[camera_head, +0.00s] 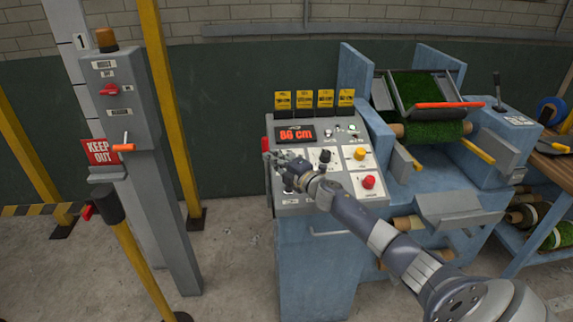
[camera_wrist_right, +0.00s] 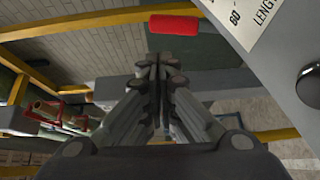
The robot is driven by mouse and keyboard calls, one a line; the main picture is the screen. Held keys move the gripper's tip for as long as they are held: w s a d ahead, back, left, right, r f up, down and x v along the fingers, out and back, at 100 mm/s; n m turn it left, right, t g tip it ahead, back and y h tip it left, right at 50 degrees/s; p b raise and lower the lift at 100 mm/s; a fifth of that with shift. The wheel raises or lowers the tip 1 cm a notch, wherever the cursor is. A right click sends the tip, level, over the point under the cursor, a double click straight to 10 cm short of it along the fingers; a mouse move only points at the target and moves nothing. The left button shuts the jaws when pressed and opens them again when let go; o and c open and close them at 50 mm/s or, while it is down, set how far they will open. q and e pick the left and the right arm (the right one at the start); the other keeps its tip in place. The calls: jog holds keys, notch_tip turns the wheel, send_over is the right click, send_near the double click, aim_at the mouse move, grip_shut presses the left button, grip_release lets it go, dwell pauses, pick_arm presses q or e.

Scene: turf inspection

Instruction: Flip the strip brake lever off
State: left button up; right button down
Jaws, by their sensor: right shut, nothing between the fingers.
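My right gripper (camera_head: 272,158) is shut and empty over the left edge of the grey control panel (camera_head: 328,196). A red lever-like part (camera_head: 264,144) stands at the panel's left side, just beyond the fingertips. In the right wrist view a red block (camera_wrist_right: 174,25) shows above the shut fingers (camera_wrist_right: 158,62), apart from them in the picture. A black upright lever (camera_head: 497,88) stands on the blue machine at the right, far from my gripper. I cannot read which lever is the strip brake. My left gripper is not in view.
The panel carries a red "86 cm" display (camera_head: 296,135), a yellow button (camera_head: 360,153), a red button (camera_head: 368,182) and a black knob (camera_wrist_right: 312,86). A grey post with a switch box (camera_head: 120,95) and yellow poles stand left. Open floor lies between post and panel.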

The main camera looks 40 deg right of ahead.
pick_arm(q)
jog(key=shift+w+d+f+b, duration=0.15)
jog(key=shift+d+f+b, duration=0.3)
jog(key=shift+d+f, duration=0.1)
pick_arm(e)
jog(key=s+r, duration=0.1)
jog(key=s, duration=0.5)
jog(key=shift+s+r, duration=0.3)
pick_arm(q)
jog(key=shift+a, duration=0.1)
pick_arm(e)
jog(key=shift+s+a+r, duration=0.1)
jog(key=shift+a, duration=0.05)
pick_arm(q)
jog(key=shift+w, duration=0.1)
